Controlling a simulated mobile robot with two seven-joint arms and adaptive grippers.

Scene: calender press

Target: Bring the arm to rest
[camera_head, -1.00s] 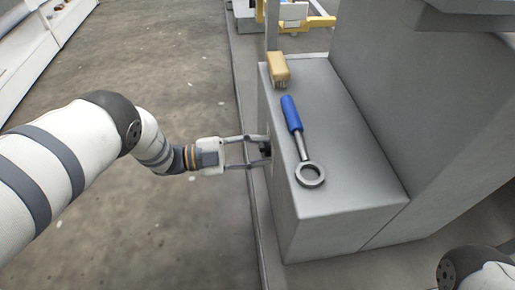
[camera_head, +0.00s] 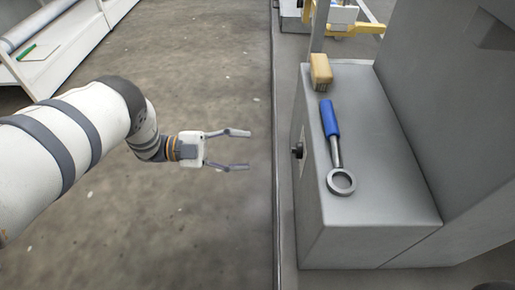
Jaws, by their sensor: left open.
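My left gripper (camera_head: 240,150) is open and empty, over the brown floor left of the grey machine block. Its fingers point right, towards a small black knob (camera_head: 297,150) on the block's left side face, with a clear gap between them. My left arm comes in from the left edge of the view.
A white shelf unit (camera_head: 75,55) stands at the upper left. The floor (camera_head: 215,75) between is clear.

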